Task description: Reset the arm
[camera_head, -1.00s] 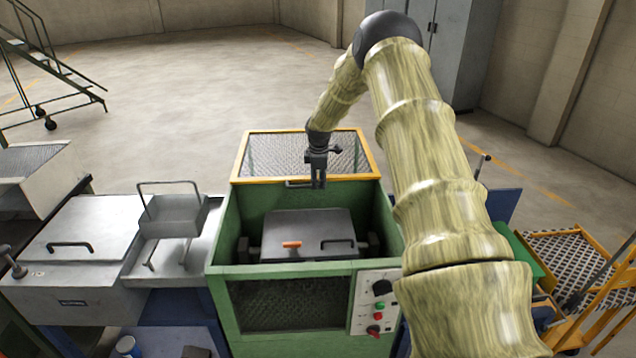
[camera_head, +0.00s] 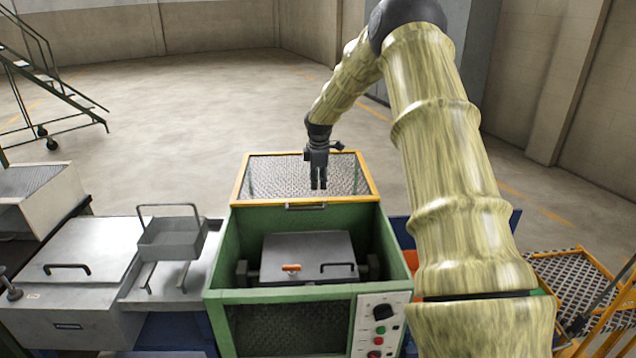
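My gripper (camera_head: 318,186) hangs at the end of my arm, pointing down in front of the raised mesh lid of the green machine. Its two dark fingers look slightly apart, but they are too small to tell how far. I see nothing between them. The green machine (camera_head: 219,262) stands open below, with a grey box (camera_head: 309,250) inside it. The box has a dark handle (camera_head: 338,267) and an orange piece (camera_head: 291,267) on its top.
A wire-handled basket (camera_head: 172,239) stands on the left bench beside a grey lidded box (camera_head: 72,262). The machine's control panel (camera_head: 379,325) is at front right. A yellow-framed mesh cart (camera_head: 575,285) is at far right.

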